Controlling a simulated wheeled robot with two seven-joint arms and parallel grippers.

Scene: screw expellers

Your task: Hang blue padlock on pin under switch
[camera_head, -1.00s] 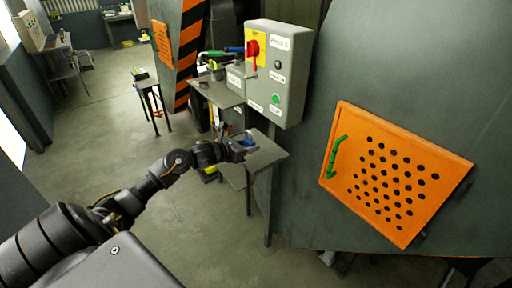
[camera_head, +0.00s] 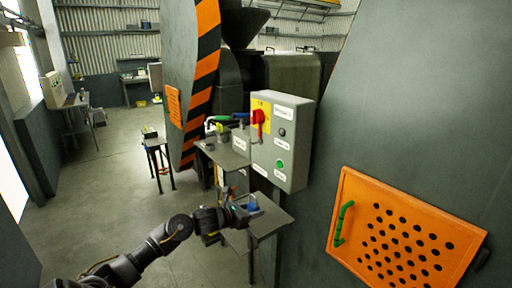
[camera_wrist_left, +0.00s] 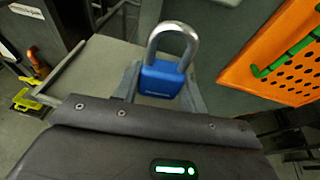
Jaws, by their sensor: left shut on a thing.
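The blue padlock (camera_wrist_left: 160,80) with its silver shackle pointing up is held between the fingers of my left gripper (camera_wrist_left: 163,88) in the left wrist view. In the head view the padlock (camera_head: 252,204) is a small blue spot at the tip of my left gripper (camera_head: 243,210), above the small grey table. The red rotary switch (camera_head: 259,118) on a yellow plate sits on the grey control box (camera_head: 287,165), up and to the right of the gripper. The pin under the switch is too small to tell clearly. My right gripper is not in view.
The grey table (camera_head: 268,222) stands under the gripper. A higher shelf (camera_head: 222,152) with tools is left of the box. An orange perforated panel (camera_head: 405,235) with a green handle is at the right. Open floor (camera_head: 100,205) lies at the left.

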